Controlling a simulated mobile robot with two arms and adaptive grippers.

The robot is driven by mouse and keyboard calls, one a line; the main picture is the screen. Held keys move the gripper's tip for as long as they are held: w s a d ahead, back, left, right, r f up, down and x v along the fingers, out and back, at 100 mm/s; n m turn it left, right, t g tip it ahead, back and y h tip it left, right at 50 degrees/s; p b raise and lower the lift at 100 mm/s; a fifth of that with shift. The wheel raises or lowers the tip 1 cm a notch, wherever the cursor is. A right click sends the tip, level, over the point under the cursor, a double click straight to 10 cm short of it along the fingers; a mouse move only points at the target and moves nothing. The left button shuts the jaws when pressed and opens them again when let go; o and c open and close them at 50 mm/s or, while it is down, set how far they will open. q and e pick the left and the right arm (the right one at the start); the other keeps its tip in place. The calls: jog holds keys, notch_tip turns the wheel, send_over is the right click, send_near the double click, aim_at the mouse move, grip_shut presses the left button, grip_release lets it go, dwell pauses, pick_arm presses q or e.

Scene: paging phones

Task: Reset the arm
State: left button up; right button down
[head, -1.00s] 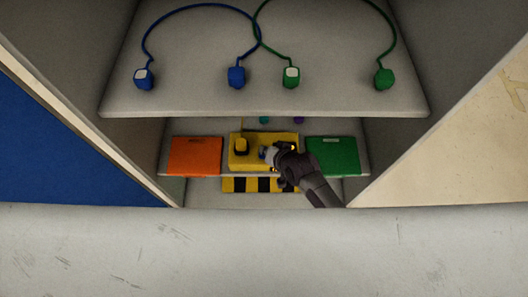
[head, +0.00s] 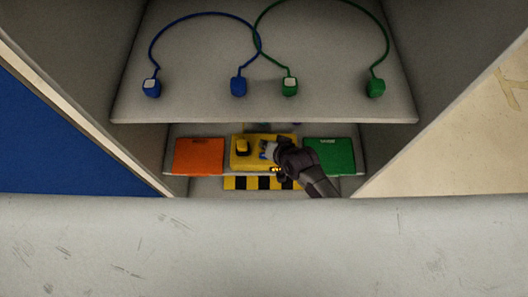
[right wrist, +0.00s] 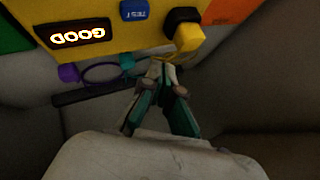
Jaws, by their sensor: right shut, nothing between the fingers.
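My right gripper (head: 266,150) reaches in from the lower right of the head view, in front of the yellow box (head: 241,162) on the lower shelf. It is shut and empty. In the right wrist view its fingertips (right wrist: 160,64) are together below the box, apart from the yellow plug (right wrist: 188,38) in its dark socket. The box shows a lit display (right wrist: 78,34) reading "GOOD" and a blue "TEST" button (right wrist: 134,9). In the head view the arm hides part of the box. My left gripper is not in view.
An orange panel (head: 199,156) and a green panel (head: 332,157) flank the box. Side walls and the front ledge (head: 250,245) bound the opening. A purple plug (right wrist: 68,73) lies beyond my fingers.

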dwell(0.8)
jog(key=s+d+r+n+g+h, duration=0.2)
jog(key=s+d+r+h, duration=0.1)
jog(key=s+d+r, duration=0.55)
jog(key=s+d+r+n+g+h, duration=0.2)
jog(key=s+d+r, duration=0.4)
jog(key=s+d, duration=0.55)
notch_tip(320, 180, down, 24)
jog(key=s+g, duration=0.1)
jog(key=s, duration=0.1)
jog(key=s+d+f+g, duration=0.1)
jog(key=s+d+f, duration=0.2)
jog(key=s+f, duration=1.4)
jog(key=shift+f, duration=0.6)
